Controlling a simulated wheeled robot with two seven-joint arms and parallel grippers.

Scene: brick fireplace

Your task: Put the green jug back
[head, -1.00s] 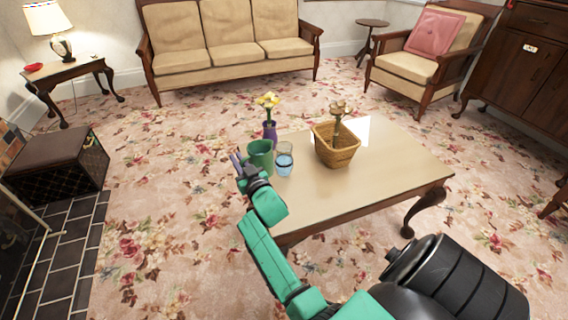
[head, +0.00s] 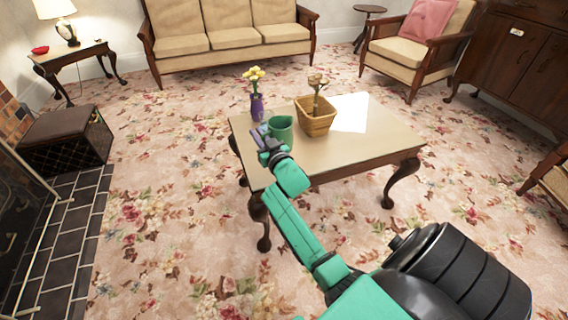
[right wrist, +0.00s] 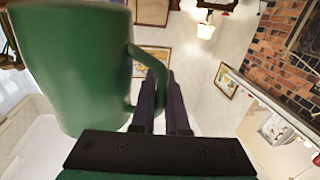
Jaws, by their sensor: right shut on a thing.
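The green jug (head: 281,127) is at the near-left part of the coffee table (head: 370,147) in the head view. I cannot tell whether its base touches the tabletop. My right gripper (head: 263,135) is on its left side and shut on its handle. In the right wrist view the jug (right wrist: 72,65) fills the left side, with its handle against the dark fingers (right wrist: 168,100). My left gripper is not in view.
A purple vase with yellow flowers (head: 257,107) stands left of the jug. A wicker basket (head: 315,118) with a flower stands to its right. The right part of the tabletop is clear. A sofa (head: 228,37) and an armchair (head: 405,50) are behind.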

